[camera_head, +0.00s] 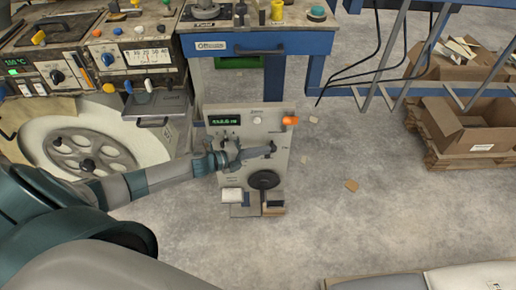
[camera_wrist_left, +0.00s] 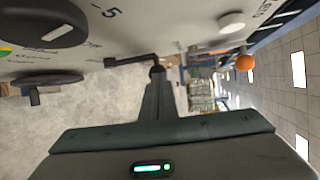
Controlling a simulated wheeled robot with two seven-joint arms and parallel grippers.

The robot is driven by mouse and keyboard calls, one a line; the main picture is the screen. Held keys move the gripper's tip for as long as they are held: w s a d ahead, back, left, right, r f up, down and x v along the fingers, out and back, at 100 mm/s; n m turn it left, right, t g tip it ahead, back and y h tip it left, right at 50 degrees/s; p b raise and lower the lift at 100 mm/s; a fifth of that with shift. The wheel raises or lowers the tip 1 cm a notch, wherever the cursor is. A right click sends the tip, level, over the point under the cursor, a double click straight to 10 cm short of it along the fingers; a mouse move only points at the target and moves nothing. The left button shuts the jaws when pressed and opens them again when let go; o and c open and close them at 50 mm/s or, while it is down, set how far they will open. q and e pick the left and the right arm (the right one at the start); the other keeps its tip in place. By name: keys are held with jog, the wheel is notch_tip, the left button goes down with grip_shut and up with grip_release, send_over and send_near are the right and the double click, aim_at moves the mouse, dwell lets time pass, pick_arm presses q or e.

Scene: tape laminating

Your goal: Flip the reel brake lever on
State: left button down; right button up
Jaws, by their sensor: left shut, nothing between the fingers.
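The grey control panel (camera_head: 292,170) stands upright in the middle of the head view, with a green display. A small dark lever (camera_head: 270,148) sticks out on its right side; I take it as the brake lever, though its label is unreadable. In the left wrist view a black lever (camera_wrist_left: 132,60) juts from the panel face. My left gripper (camera_head: 240,158) is shut and empty, in front of the panel and pointing at the lever. In the left wrist view its fingertips (camera_wrist_left: 158,74) are at the lever's end; whether they touch I cannot tell. My right gripper is out of view.
An orange knob (camera_head: 290,121) and a white knob (camera_head: 257,121) sit above the lever, and a black round handle (camera_head: 264,180) below. A large reel wheel (camera_head: 85,152) and dial console stand left. Open floor lies right of the panel, with cardboard boxes (camera_head: 470,127) beyond.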

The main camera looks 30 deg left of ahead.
aim_at(275, 151)
pick_arm(q)
jog(key=shift+w+d+r+p, duration=0.2)
jog(key=shift+w+d+p, duration=0.2)
jog(key=shift+d, duration=0.2)
jog(key=shift+w+d+f, duration=0.1)
jog(key=shift+w+d, duration=0.3)
jog(key=shift+d, duration=0.3)
jog(key=shift+w+d+f, duration=0.1)
jog(key=shift+w+d, duration=0.3)
jog(key=shift+d, duration=0.3)
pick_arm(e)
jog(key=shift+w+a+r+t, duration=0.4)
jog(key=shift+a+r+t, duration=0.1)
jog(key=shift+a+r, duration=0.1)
pick_arm(q)
jog(key=shift+d+r, duration=0.1)
jog(key=shift+d, duration=0.1)
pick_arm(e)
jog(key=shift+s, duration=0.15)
pick_arm(q)
jog(key=shift+r, duration=0.1)
